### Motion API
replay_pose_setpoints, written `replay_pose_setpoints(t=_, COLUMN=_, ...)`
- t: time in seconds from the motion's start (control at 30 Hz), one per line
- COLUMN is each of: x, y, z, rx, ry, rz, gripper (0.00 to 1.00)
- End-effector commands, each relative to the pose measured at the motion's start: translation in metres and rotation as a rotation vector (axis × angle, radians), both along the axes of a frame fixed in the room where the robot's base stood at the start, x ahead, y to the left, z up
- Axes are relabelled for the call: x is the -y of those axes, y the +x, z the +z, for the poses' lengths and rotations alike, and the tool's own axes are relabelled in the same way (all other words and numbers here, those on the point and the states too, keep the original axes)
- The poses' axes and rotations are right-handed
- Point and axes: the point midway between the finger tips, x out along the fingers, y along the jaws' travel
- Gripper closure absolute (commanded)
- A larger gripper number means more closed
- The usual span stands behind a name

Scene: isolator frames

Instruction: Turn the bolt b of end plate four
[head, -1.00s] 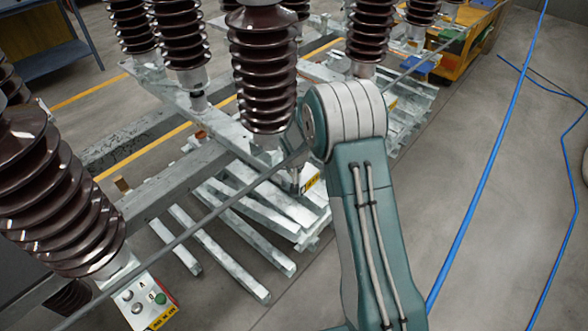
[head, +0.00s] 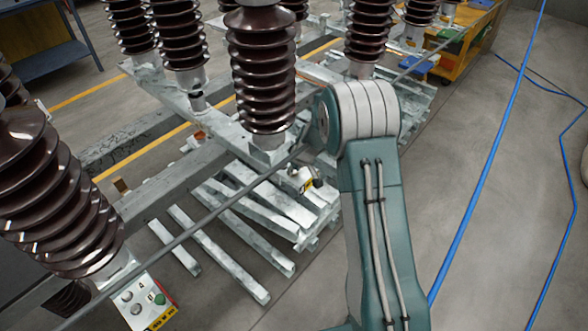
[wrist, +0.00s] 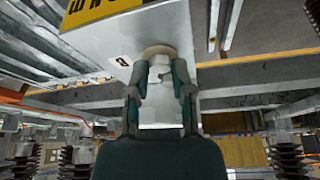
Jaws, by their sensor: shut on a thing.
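In the wrist view, my gripper (wrist: 162,78) is shut on a pale bolt (wrist: 160,68), one finger on each side of it. The bolt stands out from a light grey end plate (wrist: 150,32), with a round tan washer at its base. A small dark mark, too small to read surely, is left of the bolt. A yellow label (wrist: 98,8) with black letters is cut off at the top, so the plate number cannot be read. In the head view, the plate area with a bit of yellow label (head: 307,185) shows beside my arm; my fingers cannot be made out there.
Brown ribbed insulators (head: 262,75) stand on the grey frame. Another end plate (head: 143,300), with round fittings and a yellow label, is at lower left. A thin grey rod (head: 190,233) crosses the view. Metal bars (head: 225,250) lie below; blue hoses (head: 480,180) run over open floor at right.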

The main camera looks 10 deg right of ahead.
Motion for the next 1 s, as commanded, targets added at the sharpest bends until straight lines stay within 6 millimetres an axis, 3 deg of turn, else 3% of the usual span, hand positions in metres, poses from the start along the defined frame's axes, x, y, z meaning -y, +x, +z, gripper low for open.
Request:
replay_pose_setpoints(t=0.5, x=0.0023, y=0.0017, z=-0.0007, rx=0.001, ry=-0.002, rz=0.316, gripper=1.0)
replay_pose_setpoints(t=1.0, x=0.0024, y=0.0016, z=-0.0011, rx=0.0, ry=-0.002, rz=0.389, gripper=1.0)
